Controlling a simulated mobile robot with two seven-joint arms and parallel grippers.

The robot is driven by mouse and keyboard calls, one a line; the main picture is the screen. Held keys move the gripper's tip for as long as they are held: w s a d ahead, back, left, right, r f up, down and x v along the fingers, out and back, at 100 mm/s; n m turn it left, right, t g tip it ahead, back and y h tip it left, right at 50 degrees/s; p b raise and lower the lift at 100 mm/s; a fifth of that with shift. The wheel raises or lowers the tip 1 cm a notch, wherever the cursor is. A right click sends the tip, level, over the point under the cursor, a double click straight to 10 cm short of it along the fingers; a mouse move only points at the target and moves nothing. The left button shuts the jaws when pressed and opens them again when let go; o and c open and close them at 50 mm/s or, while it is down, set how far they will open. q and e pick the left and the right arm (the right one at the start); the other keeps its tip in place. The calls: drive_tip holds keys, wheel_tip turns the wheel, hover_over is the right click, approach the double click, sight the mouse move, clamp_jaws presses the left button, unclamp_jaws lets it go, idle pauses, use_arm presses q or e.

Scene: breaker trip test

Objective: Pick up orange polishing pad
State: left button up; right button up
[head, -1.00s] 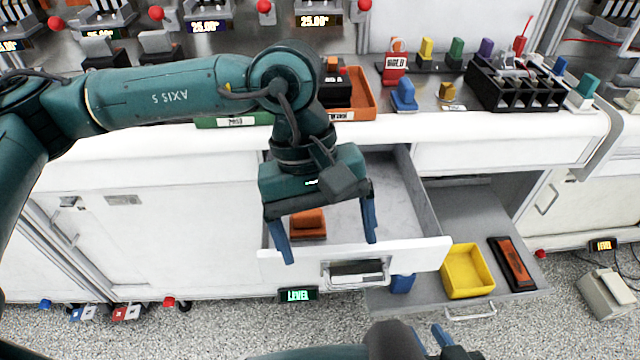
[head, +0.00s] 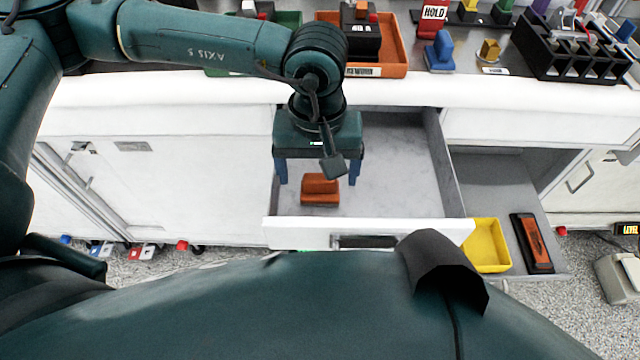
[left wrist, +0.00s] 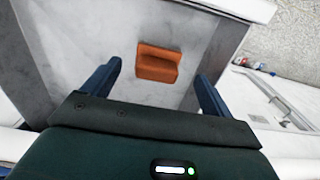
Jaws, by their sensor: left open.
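The orange polishing pad (head: 320,189) lies on the floor of the open drawer (head: 400,170), near its left front. It also shows in the left wrist view (left wrist: 157,63), between and beyond the two fingers. My left gripper (head: 318,180) is open and points down into the drawer, with blue fingers spread wide. In the left wrist view the left gripper (left wrist: 160,80) holds nothing, and the pad appears apart from both fingers. My right gripper does not show; a large teal link of mine crosses the bottom of the head view.
A lower open drawer at the right holds a yellow bin (head: 487,246) and a black tray with an orange insert (head: 532,243). The counter above carries an orange tray (head: 395,50), a blue block (head: 438,52) and a black rack (head: 570,50). The drawer's right half is clear.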

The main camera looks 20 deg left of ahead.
sight(320, 176)
use_arm(q)
drive_tip(key=f, duration=0.4)
drive_tip(key=shift+w+d+f, duration=0.1)
drive_tip(key=shift+w, duration=0.2)
drive_tip(key=shift+c, duration=0.4)
drive_tip(key=c, duration=1)
wheel_tip(320, 176, up, 10)
drive_tip(key=shift+r, duration=0.1)
drive_tip(key=o, duration=0.5)
drive_tip(key=c, duration=0.4)
